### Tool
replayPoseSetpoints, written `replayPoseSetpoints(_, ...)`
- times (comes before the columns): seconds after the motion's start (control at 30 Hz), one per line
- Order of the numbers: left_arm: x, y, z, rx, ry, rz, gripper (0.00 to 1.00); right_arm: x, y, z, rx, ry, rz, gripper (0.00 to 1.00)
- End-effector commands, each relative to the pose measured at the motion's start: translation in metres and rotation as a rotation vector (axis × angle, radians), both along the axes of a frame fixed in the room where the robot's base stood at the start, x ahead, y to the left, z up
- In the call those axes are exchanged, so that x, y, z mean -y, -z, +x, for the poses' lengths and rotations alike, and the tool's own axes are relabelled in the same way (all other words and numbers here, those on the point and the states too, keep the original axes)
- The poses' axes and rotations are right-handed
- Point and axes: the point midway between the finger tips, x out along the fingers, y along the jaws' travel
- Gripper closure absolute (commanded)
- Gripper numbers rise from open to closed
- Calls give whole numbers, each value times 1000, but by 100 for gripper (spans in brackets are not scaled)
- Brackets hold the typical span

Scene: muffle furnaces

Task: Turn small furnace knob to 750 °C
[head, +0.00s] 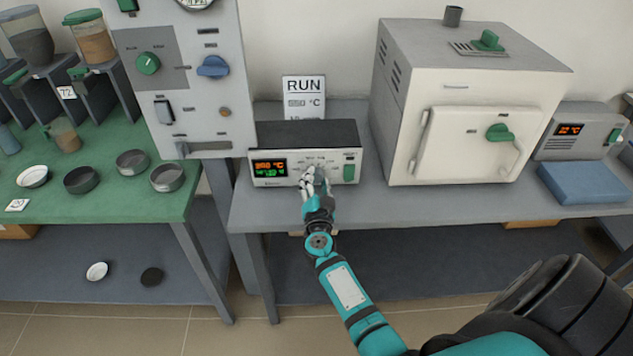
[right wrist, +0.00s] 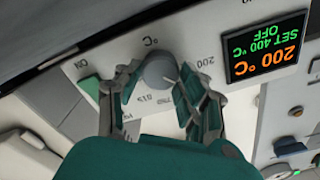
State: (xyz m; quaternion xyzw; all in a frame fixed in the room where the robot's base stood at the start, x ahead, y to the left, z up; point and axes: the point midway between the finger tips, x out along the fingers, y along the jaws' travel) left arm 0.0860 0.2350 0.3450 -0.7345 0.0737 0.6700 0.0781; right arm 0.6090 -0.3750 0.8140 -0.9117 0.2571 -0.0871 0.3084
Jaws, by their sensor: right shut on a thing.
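The small furnace's control box (head: 304,150), white-fronted with a dark top, stands on the grey bench. Its grey round knob (right wrist: 158,70) shows in the right wrist view, with a printed scale around it and a °C mark. My right gripper (head: 314,172) covers the knob in the head view; in the right wrist view its fingers (right wrist: 157,85) close around the knob from both sides. The display (right wrist: 266,46), upside down in the right wrist view, reads an orange 200 °C above green SET 400 °C and OFF. My left gripper is out of view.
A sign (head: 304,96) headed RUN stands behind the box; its temperature is hard to read. A large white furnace (head: 460,140) stands to the right, a tall grey panel (head: 190,100) to the left. A green table (head: 120,208) holds dishes.

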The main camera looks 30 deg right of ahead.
Motion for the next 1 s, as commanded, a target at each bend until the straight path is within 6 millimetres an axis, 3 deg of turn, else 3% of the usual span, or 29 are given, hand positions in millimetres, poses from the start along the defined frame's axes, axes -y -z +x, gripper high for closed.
replayPoseSetpoints(1.0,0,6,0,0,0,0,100,0,4,-1,435,1,713,93)
